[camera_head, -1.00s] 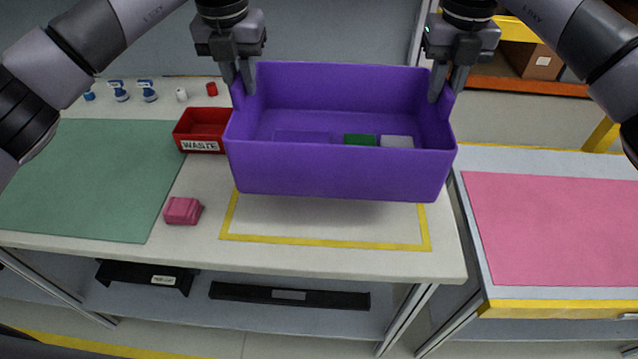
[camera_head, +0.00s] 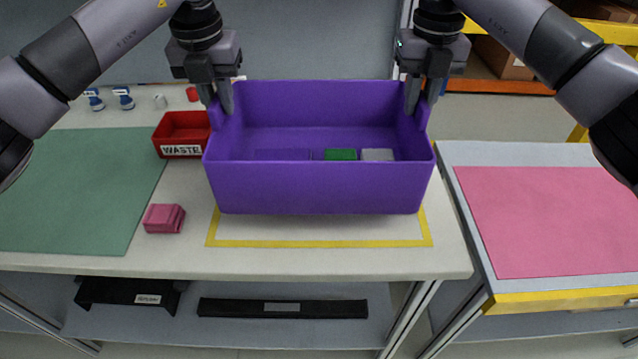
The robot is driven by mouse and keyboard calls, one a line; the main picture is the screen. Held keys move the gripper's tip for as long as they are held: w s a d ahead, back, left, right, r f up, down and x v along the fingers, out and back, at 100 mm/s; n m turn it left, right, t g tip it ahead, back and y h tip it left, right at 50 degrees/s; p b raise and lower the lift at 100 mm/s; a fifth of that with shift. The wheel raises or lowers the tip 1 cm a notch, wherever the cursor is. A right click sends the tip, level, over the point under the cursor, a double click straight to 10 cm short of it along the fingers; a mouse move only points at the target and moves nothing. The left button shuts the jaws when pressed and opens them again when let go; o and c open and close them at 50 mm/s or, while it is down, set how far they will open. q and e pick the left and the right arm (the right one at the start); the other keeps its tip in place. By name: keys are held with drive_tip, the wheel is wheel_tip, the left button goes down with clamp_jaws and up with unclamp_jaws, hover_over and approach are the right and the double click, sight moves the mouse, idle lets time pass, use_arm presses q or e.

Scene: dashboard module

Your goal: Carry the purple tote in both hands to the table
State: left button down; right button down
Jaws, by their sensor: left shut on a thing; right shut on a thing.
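The purple tote (camera_head: 318,187) is upright and roughly level in front of me, over the yellow-taped rectangle (camera_head: 320,242) on the white table (camera_head: 120,262). It appears to be held a little above the table top. Inside it are a green block (camera_head: 341,154), a light grey block (camera_head: 378,154) and a purple item (camera_head: 283,155). My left gripper (camera_head: 220,108) is shut on the tote's left end wall. My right gripper (camera_head: 417,106) is shut on its right end wall.
A red waste bin (camera_head: 181,149) stands close to the tote's left side. A pink block (camera_head: 164,218) lies left of the tape. A green mat (camera_head: 75,190) covers the table's left part. A second table with a pink mat (camera_head: 550,220) stands at the right, past a gap.

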sight(223, 123)
use_arm(q)
drive_tip(key=shift+f, duration=0.15)
use_arm(e)
drive_tip(key=shift+f, duration=0.15)
